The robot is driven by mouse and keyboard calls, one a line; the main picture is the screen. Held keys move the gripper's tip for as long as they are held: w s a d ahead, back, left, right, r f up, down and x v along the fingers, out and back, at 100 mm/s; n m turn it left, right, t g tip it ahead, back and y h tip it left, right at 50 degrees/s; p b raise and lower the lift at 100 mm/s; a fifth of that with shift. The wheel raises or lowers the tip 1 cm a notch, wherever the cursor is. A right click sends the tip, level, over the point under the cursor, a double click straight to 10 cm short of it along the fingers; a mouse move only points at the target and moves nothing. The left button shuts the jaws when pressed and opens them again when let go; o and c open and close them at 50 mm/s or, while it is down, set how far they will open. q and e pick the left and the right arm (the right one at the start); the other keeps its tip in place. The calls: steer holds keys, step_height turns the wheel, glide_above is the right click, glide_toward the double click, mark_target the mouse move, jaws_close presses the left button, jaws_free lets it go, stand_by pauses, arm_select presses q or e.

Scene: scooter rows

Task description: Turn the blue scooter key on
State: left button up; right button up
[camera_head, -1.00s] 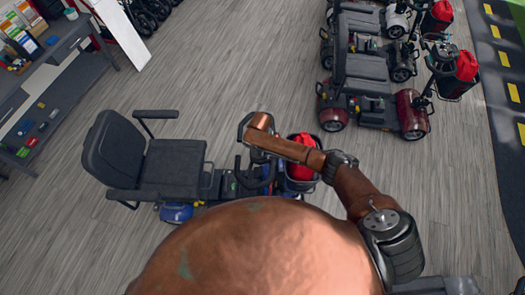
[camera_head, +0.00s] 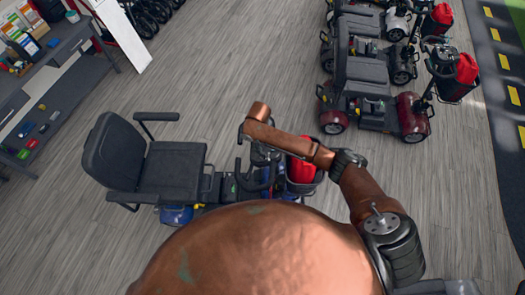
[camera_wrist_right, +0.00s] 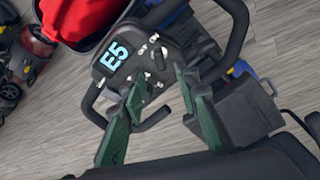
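The blue scooter (camera_head: 176,215) stands below the middle of the head view, with a black seat, partly covered by my arm and body. Its control panel (camera_wrist_right: 125,60), marked E5, shows in the right wrist view with small ON and OFF labels. A small metallic piece (camera_wrist_right: 160,60) sits beside the labels; I cannot tell for sure that it is the key, or how it is turned. My right gripper (camera_wrist_right: 159,78) is open, its two green fingers apart over the panel's lower edge, with nothing seen between the tips. The left gripper is not in view.
A red bag (camera_head: 301,171) sits in the scooter's front basket. Black handlebars (camera_wrist_right: 237,30) curve around the panel. Dark red scooters (camera_head: 412,112) stand at upper right. A shelf unit (camera_head: 62,52) with small items is at left. Open floor lies between.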

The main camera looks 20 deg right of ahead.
step_height(320, 180, up, 4)
steer(key=shift+s+a+f, duration=0.1)
steer(key=shift+f, duration=0.05)
steer(key=shift+f, duration=0.1)
stand_by(0.5)
